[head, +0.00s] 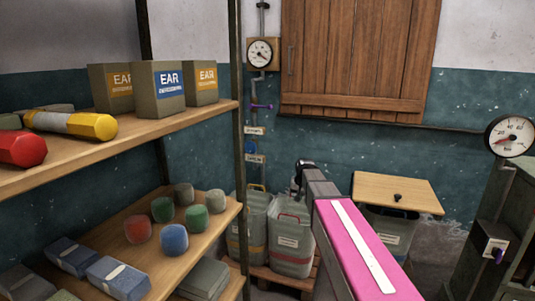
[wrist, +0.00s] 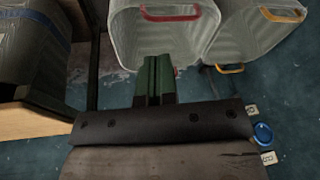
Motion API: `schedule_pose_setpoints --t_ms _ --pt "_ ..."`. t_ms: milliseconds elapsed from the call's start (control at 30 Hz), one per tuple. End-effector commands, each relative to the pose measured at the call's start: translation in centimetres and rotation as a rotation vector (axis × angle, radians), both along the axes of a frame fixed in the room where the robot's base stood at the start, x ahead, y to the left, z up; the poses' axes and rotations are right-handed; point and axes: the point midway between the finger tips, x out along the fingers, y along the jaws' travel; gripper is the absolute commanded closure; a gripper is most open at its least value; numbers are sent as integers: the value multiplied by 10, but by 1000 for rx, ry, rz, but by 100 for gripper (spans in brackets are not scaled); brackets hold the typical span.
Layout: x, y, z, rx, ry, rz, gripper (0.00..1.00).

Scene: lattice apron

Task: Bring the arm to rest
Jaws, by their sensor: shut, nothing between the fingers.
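My arm, pink with a white stripe (head: 360,245), reaches from the lower right of the head view toward the back wall. Its dark end with my gripper (head: 301,177) is in front of the grey bins, to the right of the shelf; the fingers are small and hard to make out there. In the wrist view my gripper (wrist: 154,66) shows its two dark green fingers together, shut and empty. They point toward the bin with the red handle (wrist: 168,35).
A wooden shelf rack (head: 130,145) with boxes, coloured blocks and packs stands on the left. Grey bins (head: 292,250) stand on a pallet behind my gripper. A wood-topped bin (head: 398,190) and a dark cabinet (head: 505,220) are at right. Gauges and a shuttered panel (head: 355,60) are on the wall.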

Motion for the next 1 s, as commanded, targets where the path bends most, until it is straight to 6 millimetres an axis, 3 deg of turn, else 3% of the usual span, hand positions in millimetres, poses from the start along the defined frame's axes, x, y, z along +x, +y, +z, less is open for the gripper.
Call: schedule_pose_setpoints --t_ms 33,300,500,700,1000 --pt "-35 -6 -20 -12 28 6 100" --pt "-163 -31 -99 -64 158 57 100" --pt "-236 -43 -130 -88 233 90 100" --pt "-263 -47 -141 -98 263 103 100" --pt "-263 -47 -142 -99 264 104 100"
